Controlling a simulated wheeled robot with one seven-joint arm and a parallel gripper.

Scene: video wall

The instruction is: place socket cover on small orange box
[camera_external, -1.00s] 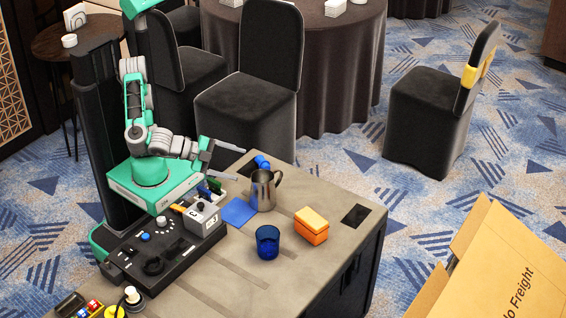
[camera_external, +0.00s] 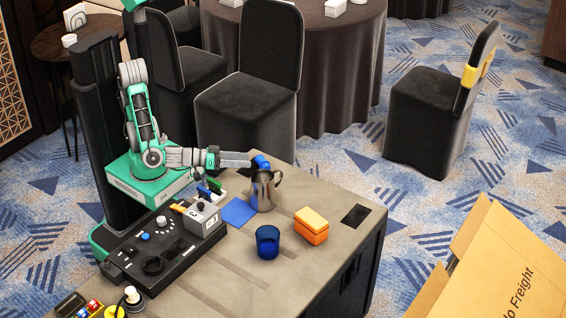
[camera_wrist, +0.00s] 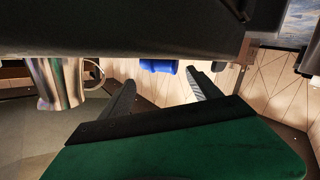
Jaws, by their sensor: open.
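The small orange box (camera_external: 311,230) sits on the table right of centre, with a lighter orange top. I cannot tell for certain which thing is the socket cover. A grey block-shaped piece (camera_external: 201,220) sits on the black panel at left. My gripper (camera_external: 247,160) is just left of the blue object and behind the pitcher. In the wrist view its two fingers (camera_wrist: 160,82) are spread, with the blue object visible beyond the gap.
The metal pitcher (camera_external: 264,192) stands close to my gripper, and shows at left in the wrist view (camera_wrist: 55,82). A blue glass (camera_external: 267,242) and a flat blue square (camera_external: 239,211) lie between the black panel (camera_external: 160,252) and the box.

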